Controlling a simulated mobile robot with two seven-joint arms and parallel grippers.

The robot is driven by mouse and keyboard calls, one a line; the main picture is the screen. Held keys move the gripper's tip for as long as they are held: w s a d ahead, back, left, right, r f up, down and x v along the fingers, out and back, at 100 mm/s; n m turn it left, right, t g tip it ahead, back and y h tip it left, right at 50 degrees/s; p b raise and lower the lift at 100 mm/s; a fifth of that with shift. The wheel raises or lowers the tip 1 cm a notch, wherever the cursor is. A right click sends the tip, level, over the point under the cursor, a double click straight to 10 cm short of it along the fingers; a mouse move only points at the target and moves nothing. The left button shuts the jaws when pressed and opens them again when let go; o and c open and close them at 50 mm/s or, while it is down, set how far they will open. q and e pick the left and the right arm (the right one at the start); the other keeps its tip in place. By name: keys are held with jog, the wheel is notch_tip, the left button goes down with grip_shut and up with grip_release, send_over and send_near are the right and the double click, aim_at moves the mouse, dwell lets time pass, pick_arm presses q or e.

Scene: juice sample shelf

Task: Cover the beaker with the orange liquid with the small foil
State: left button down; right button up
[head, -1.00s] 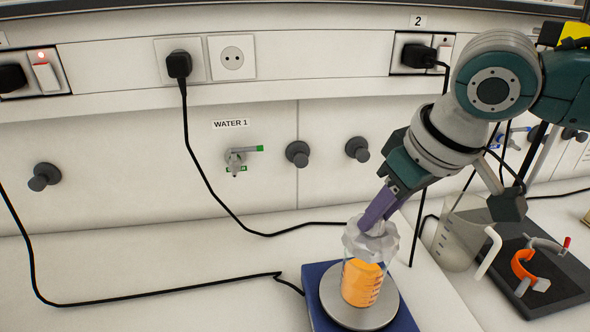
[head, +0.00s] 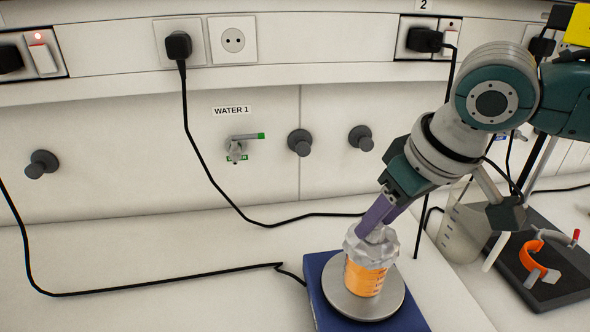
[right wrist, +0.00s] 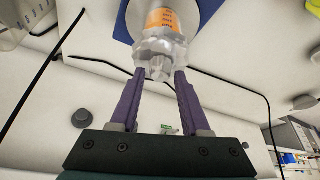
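The beaker with the orange liquid (head: 364,280) stands upright on a round grey plate (head: 335,294) on a blue base. It also shows at the top of the right wrist view (right wrist: 165,20). The small foil (head: 369,247) is a crumpled silvery cap over the beaker's top, with its skirt around the upper glass. In the right wrist view the foil (right wrist: 160,55) reaches between my right gripper's fingertips (right wrist: 160,78), which seem to press its sides. My right gripper (head: 375,230) comes down onto the foil from the upper right. My left gripper is out of view.
A larger clear beaker (head: 462,232) stands to the right, close to my right arm. Beside it is a dark stand base (head: 560,285) with an orange clamp (head: 535,262). Black cables cross the white bench, which is otherwise clear at left.

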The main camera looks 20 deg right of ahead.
jog(key=shift+o, duration=1.1)
jog(key=shift+r, duration=0.1)
jog(key=v, duration=1)
jog(key=s+a+f+n+y, duration=0.2)
jog(key=s+a+f, duration=0.5)
jog(key=a, duration=0.2)
jog(key=s+d+f+m+h, duration=0.2)
jog(key=s+f, duration=0.1)
jog(key=s, duration=0.6)
notch_tip(320, 180, up, 28)
jog(key=p, duration=2.8)
jog(key=shift+s+g, duration=0.3)
jog(key=shift+g, duration=0.1)
jog(key=shift+d+f, duration=0.1)
jog(key=shift+s, duration=0.1)
